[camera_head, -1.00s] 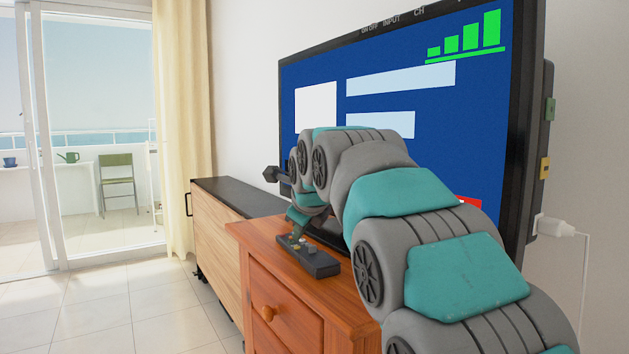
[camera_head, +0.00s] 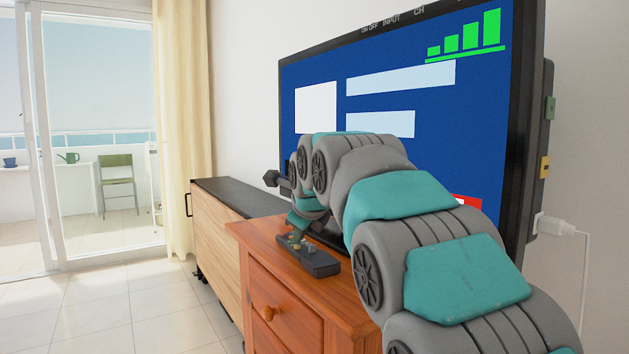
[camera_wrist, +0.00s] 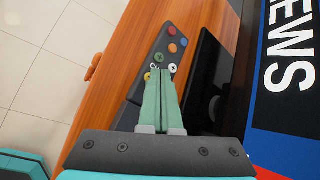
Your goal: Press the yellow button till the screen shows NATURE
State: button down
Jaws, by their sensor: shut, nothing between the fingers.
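A dark remote (camera_head: 320,264) lies on the wooden cabinet top, and it also shows in the wrist view (camera_wrist: 138,90). A yellow button (camera_wrist: 147,76) shows at the left edge of my fingertips. My gripper (camera_wrist: 160,72) is shut and empty, its green fingers over the remote's buttons. In the head view my gripper (camera_head: 298,226) is low over the remote. I cannot tell whether the fingertips touch a button. The TV screen (camera_head: 400,86) is blue with pale panels and green bars; in the wrist view the screen (camera_wrist: 290,70) reads "NEWS".
Red, orange, blue, green and pale buttons sit close together on the remote, beyond my fingertips. The black TV stand base (camera_wrist: 205,80) lies right of it on the cabinet (camera_head: 285,283). The cabinet's front edge is to the left. The tiled floor (camera_head: 120,310) is clear.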

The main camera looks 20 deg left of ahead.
jog(key=shift+f, duration=0.15)
dwell(0.4)
jog(key=shift+r+p, duration=0.45)
jog(key=shift+r, duration=0.2)
jog(key=shift+r, duration=0.1)
notch_tip(320, 180, up, 6)
jog(key=p, duration=0.3)
jog(key=shift+p, duration=0.4)
